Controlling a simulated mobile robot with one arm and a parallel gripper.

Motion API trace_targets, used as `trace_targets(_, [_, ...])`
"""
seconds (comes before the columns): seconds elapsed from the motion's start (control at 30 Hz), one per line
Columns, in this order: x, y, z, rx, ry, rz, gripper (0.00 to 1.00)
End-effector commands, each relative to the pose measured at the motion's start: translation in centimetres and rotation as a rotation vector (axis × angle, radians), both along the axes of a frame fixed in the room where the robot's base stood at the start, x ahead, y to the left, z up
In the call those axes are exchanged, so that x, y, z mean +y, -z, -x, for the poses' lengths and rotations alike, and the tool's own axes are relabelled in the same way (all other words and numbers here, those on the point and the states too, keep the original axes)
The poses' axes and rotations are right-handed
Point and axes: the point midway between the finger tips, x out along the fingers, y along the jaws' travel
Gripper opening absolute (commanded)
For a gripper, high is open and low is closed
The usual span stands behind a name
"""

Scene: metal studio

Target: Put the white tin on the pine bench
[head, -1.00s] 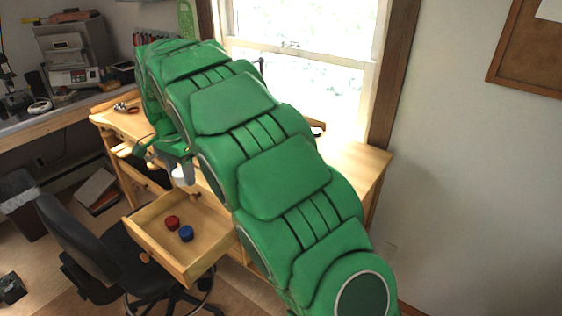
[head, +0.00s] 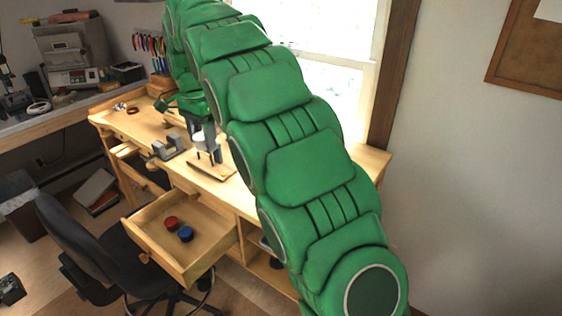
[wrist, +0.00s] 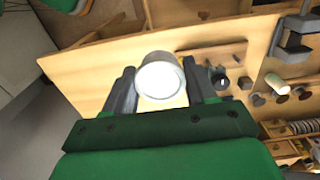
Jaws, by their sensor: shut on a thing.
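The white tin (wrist: 160,76) is between the two grey fingers of my gripper (wrist: 158,84) in the wrist view. My gripper is shut on it. In the head view my gripper (head: 208,154) is over the middle of the pine bench (head: 140,122), with the white tin (head: 204,139) partly hidden by the fingers and arm. The bench top shows below the tin in the wrist view. I cannot tell whether the tin touches it.
An open drawer (head: 160,247) juts from the bench front, holding a red tin (head: 171,223) and a blue tin (head: 186,234). A grey vise (head: 168,147) and a wooden board (head: 215,172) are near my gripper. A black chair (head: 80,235) stands before the bench.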

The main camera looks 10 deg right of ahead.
Motion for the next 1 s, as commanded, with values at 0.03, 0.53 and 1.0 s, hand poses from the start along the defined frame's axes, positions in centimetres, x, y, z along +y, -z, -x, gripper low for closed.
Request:
trace_targets(0.03, [-1.5, 0.0, -0.5, -0.001, 0.022, -0.001, 0.26])
trace_targets(0.53, [-19.9, -0.1, -4.1, -0.002, 0.275, -0.001, 0.26])
trace_targets(1.0, [-37.0, 0.0, -2.8, -0.001, 0.505, -0.001, 0.26])
